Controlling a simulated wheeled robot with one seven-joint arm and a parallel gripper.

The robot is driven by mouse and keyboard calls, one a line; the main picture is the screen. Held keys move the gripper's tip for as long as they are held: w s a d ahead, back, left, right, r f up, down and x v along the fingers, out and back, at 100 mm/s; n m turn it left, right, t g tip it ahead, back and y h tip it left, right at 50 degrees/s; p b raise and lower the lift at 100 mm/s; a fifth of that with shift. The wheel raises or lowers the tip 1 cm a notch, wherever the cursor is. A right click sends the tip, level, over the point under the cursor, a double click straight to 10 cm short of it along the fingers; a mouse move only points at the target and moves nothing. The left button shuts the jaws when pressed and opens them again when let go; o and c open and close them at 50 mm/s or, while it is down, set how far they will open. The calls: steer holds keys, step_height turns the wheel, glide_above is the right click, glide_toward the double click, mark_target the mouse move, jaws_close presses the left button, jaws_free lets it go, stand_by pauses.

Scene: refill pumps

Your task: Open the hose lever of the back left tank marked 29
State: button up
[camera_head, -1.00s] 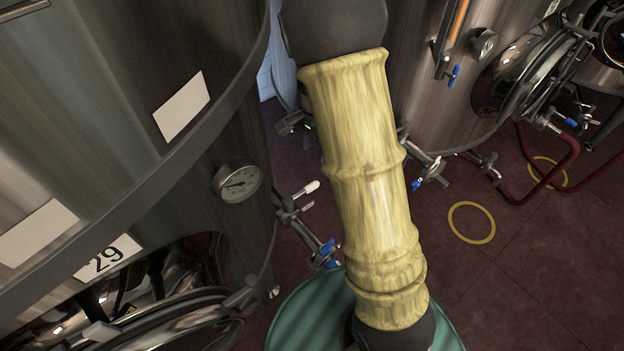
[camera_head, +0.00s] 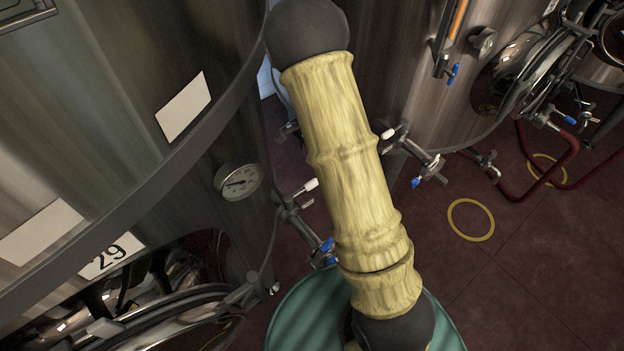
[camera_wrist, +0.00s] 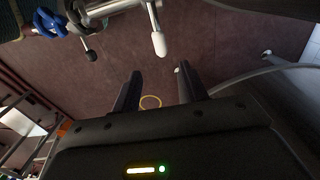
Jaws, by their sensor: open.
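The tank marked 29 fills the left of the head view, with its number plate (camera_head: 112,256) low on the wall. Pipework with a white-tipped lever (camera_head: 311,185) and a blue lever (camera_head: 327,247) stands at its right side. In the wrist view a white-tipped lever (camera_wrist: 158,42) hangs just beyond and above the fingertips, with a blue handle (camera_wrist: 49,22) at upper left; they look like the same fittings, but I cannot be sure. My gripper (camera_wrist: 159,74) is open and empty, apart from the lever. My arm hides the gripper in the head view.
A round gauge (camera_head: 238,182) sits on the tank's wall. Another tank (camera_head: 420,80) with blue-handled valves (camera_head: 417,182) stands to the right of my arm. Red hoses (camera_head: 540,190) lie on the right. The floor (camera_head: 530,270) at lower right is clear.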

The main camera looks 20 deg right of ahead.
mark_target(304, 190)
step_height(304, 190, down, 12)
steer(key=shift+r+p, duration=0.15)
steer(key=shift+p, duration=0.4)
jaws_close()
